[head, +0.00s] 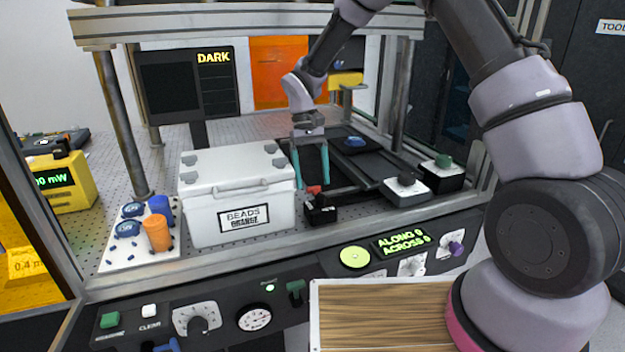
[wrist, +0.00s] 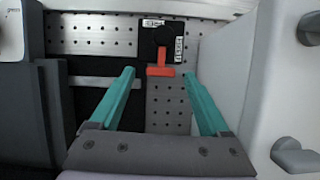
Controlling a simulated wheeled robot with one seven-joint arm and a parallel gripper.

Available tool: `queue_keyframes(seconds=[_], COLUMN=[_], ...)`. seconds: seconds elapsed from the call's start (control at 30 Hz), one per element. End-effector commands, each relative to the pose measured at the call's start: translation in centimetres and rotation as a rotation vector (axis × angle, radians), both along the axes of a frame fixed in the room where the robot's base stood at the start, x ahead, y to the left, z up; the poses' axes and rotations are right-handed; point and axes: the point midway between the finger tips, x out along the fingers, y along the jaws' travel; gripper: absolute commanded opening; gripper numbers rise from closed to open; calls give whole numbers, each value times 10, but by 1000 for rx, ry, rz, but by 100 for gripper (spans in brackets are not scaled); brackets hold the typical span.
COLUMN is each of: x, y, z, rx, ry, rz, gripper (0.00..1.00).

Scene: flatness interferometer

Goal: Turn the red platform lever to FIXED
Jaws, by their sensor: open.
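The red platform lever (wrist: 161,68) shows in the wrist view as a short stem with a crossbar, pointing toward the picture's bottom from a round dark pivot. It sits on a small black block (wrist: 174,29) with two white labels, too small to read surely. In the head view the lever (head: 313,190) is a small red piece on the black block (head: 320,212), right of the white box. My gripper (head: 312,185) has teal fingers, points down and is open. In the wrist view my gripper (wrist: 160,75) has one finger on each side of the lever, apart from it.
The white BEADS box (head: 240,192) stands close on the left of my gripper. A dark rail stage (head: 365,158) and a grey unit with a black knob (head: 405,186) lie to the right. Metal frame posts (head: 122,125) and a front control panel (head: 215,318) bound the perforated bench.

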Motion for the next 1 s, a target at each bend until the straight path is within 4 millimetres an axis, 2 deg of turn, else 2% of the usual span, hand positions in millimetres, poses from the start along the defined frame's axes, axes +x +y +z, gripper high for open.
queue_keyframes(seconds=[0.3,0.5,1.0], x=[24,33,36], y=[8,12,9], z=[58,84,96], rx=[2,2,4], ry=[-5,-3,-9], rz=[-2,0,-7], gripper=[80,80,80])
